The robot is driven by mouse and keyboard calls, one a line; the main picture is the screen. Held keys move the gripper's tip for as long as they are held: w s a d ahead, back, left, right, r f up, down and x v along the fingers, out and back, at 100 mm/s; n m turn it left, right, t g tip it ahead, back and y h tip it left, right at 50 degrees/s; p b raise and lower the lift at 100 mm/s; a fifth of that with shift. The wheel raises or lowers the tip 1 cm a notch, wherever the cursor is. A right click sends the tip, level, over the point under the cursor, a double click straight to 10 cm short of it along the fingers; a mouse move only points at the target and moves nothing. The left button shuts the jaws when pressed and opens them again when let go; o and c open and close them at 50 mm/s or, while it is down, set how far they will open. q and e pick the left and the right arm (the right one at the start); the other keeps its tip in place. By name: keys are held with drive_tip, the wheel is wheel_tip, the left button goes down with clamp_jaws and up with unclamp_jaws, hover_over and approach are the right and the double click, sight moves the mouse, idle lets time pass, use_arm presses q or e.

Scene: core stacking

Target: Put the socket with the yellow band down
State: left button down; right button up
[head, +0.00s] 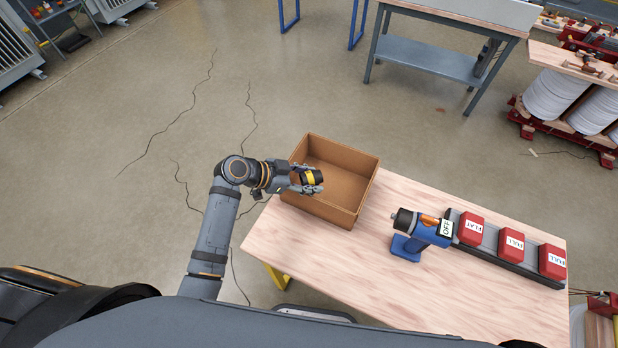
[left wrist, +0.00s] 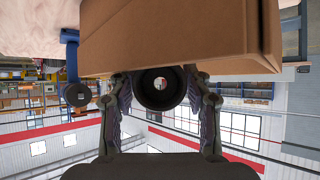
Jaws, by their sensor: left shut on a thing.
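The socket with the yellow band (head: 310,177) is black with a yellow ring. My left gripper (head: 312,181) is shut on it and holds it in front of or over the left part of the open cardboard box (head: 345,210); I cannot tell its exact height. In the left wrist view the round dark socket (left wrist: 161,87) sits between the two fingers of my left gripper (left wrist: 162,100), with the box wall (left wrist: 180,40) behind it. My right gripper is not in view.
The box stands at the wooden table's (head: 300,250) back left corner. The table's front left is clear.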

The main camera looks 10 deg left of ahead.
use_arm(q)
drive_tip(key=shift+f, duration=0.1)
drive_tip(key=c, duration=1)
unclamp_jaws()
drive_tip(key=o, duration=0.4)
drive_tip(key=shift+s+a, duration=0.1)
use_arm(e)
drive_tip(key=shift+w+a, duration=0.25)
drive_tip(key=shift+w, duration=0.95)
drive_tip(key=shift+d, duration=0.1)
